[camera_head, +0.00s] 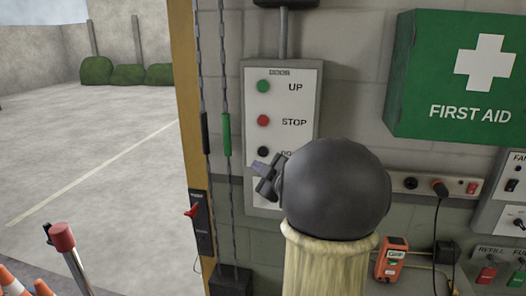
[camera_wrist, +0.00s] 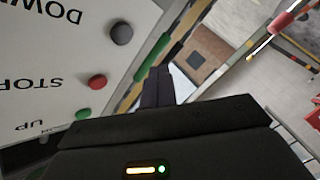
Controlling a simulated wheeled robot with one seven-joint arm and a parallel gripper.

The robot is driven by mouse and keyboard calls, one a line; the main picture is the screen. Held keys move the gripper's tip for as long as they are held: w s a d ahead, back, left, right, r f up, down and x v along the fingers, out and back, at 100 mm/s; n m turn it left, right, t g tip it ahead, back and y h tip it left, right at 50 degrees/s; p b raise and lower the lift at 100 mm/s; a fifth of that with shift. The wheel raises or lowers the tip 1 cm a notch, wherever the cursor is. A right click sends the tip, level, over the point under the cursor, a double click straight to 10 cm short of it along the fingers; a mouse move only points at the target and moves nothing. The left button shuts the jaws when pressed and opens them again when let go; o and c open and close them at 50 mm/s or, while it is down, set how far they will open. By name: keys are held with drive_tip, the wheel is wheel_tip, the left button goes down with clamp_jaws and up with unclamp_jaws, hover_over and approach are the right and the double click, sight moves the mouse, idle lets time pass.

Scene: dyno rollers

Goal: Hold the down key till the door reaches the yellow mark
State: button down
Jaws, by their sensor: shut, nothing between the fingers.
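The white door control box (camera_head: 308,130) hangs on the wall with a green UP button, a red STOP button and the black down key (camera_head: 263,151). The down key also shows in the wrist view (camera_wrist: 121,35), beside the upside-down word DOWN. My gripper (camera_head: 260,168) is shut and empty, just below the key in the head view. In the wrist view my gripper (camera_wrist: 158,76) is right of the key, with a visible gap; it is not seen pressing it. My wrist hides part of the DOWN label. No door panel or distinct yellow mark can be made out in the open doorway.
Chains hang between the box and the yellow door post (camera_head: 187,110). A green first aid box (camera_head: 455,75) sticks out at upper right. Sockets (camera_head: 411,183) and an orange device (camera_head: 391,258) are right of my wrist. A red-topped post (camera_head: 62,237) stands at lower left.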

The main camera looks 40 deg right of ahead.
sight(258, 153)
drive_tip(key=shift+w+d+p, duration=0.7)
drive_tip(key=shift+w+d, duration=1.1)
drive_tip(key=shift+d, duration=0.25)
idle(0.5)
drive_tip(key=shift+w+d, duration=0.25)
drive_tip(key=shift+d, duration=0.05)
drive_tip(key=shift+w+d, duration=0.2)
drive_tip(key=shift+d, duration=0.1)
idle(4.8)
